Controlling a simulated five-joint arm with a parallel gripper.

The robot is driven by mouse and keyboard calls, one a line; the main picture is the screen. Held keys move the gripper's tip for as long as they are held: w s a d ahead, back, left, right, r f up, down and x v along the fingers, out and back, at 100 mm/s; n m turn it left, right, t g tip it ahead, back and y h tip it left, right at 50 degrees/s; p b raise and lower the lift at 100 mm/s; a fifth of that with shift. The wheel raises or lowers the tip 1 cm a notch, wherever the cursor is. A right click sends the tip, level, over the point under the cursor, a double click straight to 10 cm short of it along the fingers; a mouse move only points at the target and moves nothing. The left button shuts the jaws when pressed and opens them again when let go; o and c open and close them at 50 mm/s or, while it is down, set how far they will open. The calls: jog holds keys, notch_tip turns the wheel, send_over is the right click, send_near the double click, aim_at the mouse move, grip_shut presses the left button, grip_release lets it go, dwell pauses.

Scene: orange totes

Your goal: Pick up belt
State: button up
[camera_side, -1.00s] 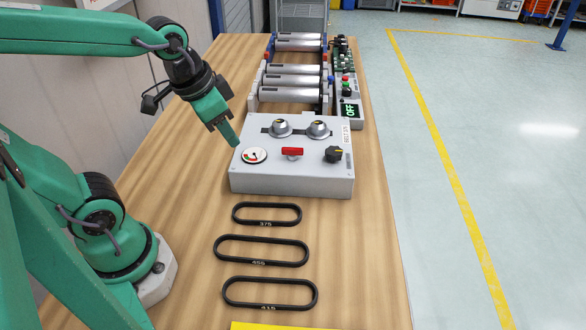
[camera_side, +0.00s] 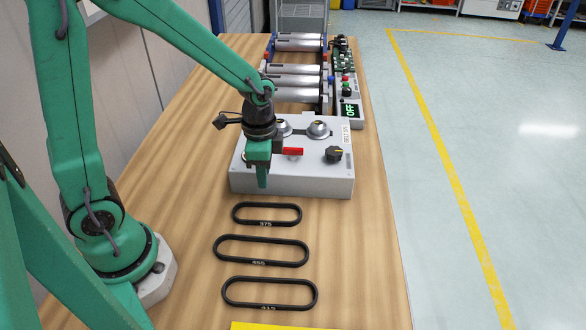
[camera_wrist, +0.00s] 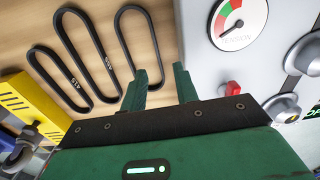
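Three black belts lie flat on the wooden table, in front of the control box: the 375 belt (camera_side: 267,223) nearest the box, the 455 belt (camera_side: 258,263) in the middle, and the 415 belt (camera_side: 267,307) nearest the camera. The grey control box (camera_side: 320,182) carries a label that seems to read "BELT 375". My gripper (camera_side: 262,184) points down at the front left of the box, above and behind the 375 belt. In the wrist view its two green fingers (camera_wrist: 160,86) are apart with nothing between them. The 375 belt (camera_wrist: 152,32) shows beyond the left finger.
The box top has knobs, a red switch (camera_side: 292,152) and a gauge (camera_wrist: 237,18) close to my gripper. Behind it stand silver rollers (camera_side: 290,95) and a panel reading "OFF" (camera_side: 349,111). A yellow object (camera_side: 270,326) lies at the front. Table right of the belts is clear.

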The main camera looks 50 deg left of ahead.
aim_at(266, 202)
jog(key=shift+f, duration=0.25)
jog(key=shift+f, duration=1.25)
jog(key=shift+f, duration=0.1)
jog(key=shift+s+d+f, duration=0.1)
jog(key=shift+d+f, duration=0.05)
jog(key=shift+f, duration=1.1)
jog(key=shift+d+f, duration=0.1)
jog(key=shift+f, duration=1.15)
grip_shut()
